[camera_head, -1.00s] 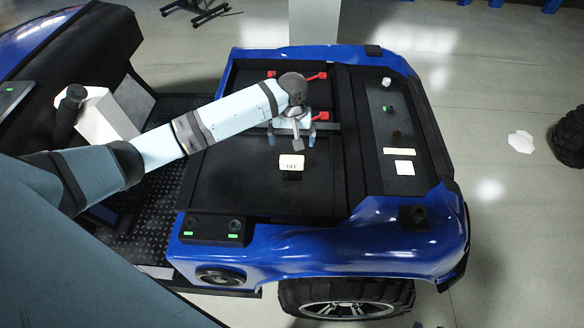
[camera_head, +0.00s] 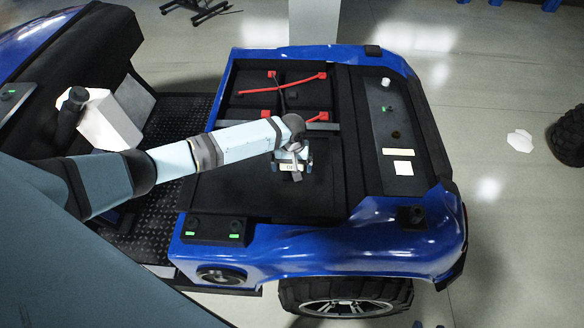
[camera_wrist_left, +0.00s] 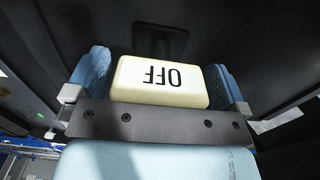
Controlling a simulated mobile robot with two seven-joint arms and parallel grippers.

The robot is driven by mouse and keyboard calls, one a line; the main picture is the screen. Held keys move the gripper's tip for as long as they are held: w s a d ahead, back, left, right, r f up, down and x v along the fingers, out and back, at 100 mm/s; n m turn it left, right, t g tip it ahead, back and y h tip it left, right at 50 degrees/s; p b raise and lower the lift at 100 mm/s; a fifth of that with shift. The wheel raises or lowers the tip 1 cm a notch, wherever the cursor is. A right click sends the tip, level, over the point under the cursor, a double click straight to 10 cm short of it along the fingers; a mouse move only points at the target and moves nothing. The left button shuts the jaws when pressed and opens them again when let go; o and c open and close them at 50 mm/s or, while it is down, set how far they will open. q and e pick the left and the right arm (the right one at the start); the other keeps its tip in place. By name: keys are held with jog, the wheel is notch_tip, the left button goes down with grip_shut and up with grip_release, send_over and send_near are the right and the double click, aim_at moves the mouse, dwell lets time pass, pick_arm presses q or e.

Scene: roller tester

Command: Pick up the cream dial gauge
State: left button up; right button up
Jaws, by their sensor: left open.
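The cream dial gauge (camera_head: 290,167) is a small cream block on the dark bed of the blue vehicle, partly covered by my left gripper in the head view. In the left wrist view the gauge (camera_wrist_left: 160,82) fills the middle and bears the letters OFF, upside down. My left gripper (camera_head: 292,168) is open, and in the wrist view its two blue fingers (camera_wrist_left: 158,78) stand on either side of the gauge. A small gap shows at its right side; I cannot tell whether the left finger touches. My right gripper is not in view.
Red-ended bars (camera_head: 297,82) lie in the upper part of the bed. A side panel (camera_head: 388,122) on the right carries small knobs and cream and white plates. A black box with green lights (camera_head: 213,230) sits at the lower left. Bare bed surrounds the gauge.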

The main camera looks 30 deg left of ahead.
pick_arm(q)
jog(key=c, duration=0.9)
jog(key=shift+r, duration=0.1)
jog(key=shift+c, duration=0.6)
